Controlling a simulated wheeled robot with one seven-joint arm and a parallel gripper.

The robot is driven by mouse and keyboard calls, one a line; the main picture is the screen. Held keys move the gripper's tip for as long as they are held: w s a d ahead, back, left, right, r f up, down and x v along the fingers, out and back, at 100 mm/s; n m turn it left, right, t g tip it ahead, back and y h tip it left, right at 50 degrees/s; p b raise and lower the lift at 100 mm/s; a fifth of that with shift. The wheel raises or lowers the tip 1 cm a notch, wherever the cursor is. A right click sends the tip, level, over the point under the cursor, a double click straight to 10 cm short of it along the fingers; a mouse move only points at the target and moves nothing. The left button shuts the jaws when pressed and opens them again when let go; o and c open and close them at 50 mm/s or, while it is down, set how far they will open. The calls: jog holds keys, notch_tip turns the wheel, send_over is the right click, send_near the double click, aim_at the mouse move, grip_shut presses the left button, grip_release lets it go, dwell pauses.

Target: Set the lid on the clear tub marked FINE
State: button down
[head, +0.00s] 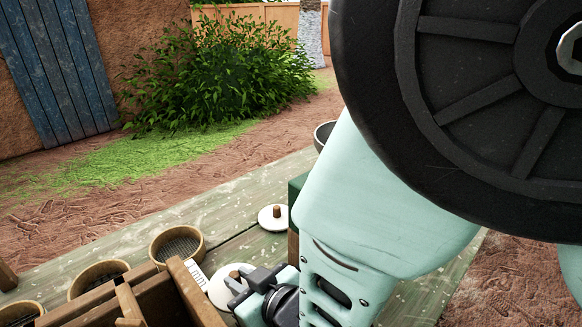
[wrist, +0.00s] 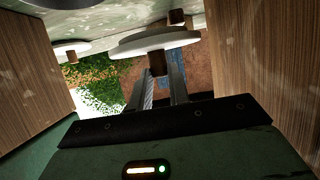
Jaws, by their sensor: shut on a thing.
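My gripper (head: 240,286) is low in the head view, beside a white round lid (head: 219,291) with a brown knob. In the wrist view my gripper (wrist: 160,75) is shut on the brown knob of this lid (wrist: 130,46). The lid's disc spans the space beyond the fingertips; I cannot tell whether it touches anything. A second white lid (head: 273,222) with a brown knob lies flat on the green plank table. I cannot make out the clear tub or the word FINE in either view.
A wooden crate-like frame (head: 160,296) stands just left of my gripper, with a small white label (head: 194,271) near it. Round sieves (head: 177,244) line the table's left part. A dark bowl (head: 324,135) sits at the far edge. Wooden walls (wrist: 30,75) flank the wrist view.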

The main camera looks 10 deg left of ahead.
jog(key=shift+f, duration=2.8)
jog(key=shift+f, duration=0.2)
jog(key=c, duration=1.3)
grip_release()
jog(key=shift+r, duration=0.1)
jog(key=shift+r, duration=0.15)
